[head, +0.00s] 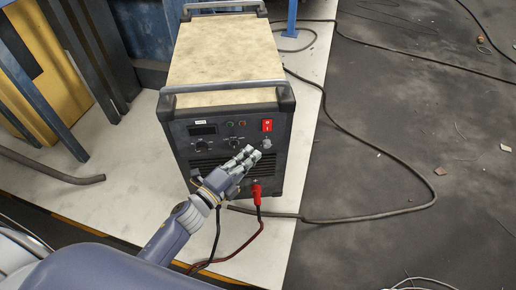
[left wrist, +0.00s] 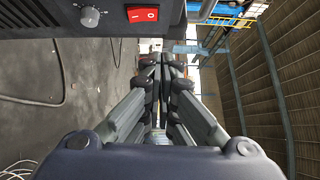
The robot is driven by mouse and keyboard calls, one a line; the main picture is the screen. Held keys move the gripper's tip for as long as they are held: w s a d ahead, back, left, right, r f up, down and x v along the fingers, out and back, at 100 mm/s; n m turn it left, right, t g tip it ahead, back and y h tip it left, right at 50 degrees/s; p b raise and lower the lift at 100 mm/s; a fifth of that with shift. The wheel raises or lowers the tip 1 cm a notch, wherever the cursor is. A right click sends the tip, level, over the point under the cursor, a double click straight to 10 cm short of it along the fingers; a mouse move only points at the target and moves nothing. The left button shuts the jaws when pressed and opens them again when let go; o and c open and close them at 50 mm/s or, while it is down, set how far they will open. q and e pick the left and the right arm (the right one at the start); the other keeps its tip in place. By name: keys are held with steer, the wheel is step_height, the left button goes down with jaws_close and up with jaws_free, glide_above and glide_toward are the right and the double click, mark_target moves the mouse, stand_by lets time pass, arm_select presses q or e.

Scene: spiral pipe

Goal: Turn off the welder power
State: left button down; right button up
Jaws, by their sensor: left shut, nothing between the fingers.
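The welder (head: 225,80) stands on a pale floor strip, with a beige top and a dark front panel facing me. Its red power switch (head: 267,125) is at the upper right of the front panel. In the left wrist view the red switch (left wrist: 143,14) shows at the top edge, beside a grey knob (left wrist: 90,17). My left gripper (head: 250,155) is shut and empty in front of the panel, below the switch and a little to its left. In the left wrist view its fingers (left wrist: 160,65) are together, apart from the switch. My right gripper is not in view.
A red plug (head: 256,190) with a cable hangs from the lower front, close to my left gripper. A black cable (head: 385,155) loops over the dark floor at the right. Blue and yellow metal parts (head: 60,80) stand at the left.

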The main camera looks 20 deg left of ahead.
arm_select(q)
steer(key=shift+s+a, duration=0.35)
steer(key=shift+s, duration=0.25)
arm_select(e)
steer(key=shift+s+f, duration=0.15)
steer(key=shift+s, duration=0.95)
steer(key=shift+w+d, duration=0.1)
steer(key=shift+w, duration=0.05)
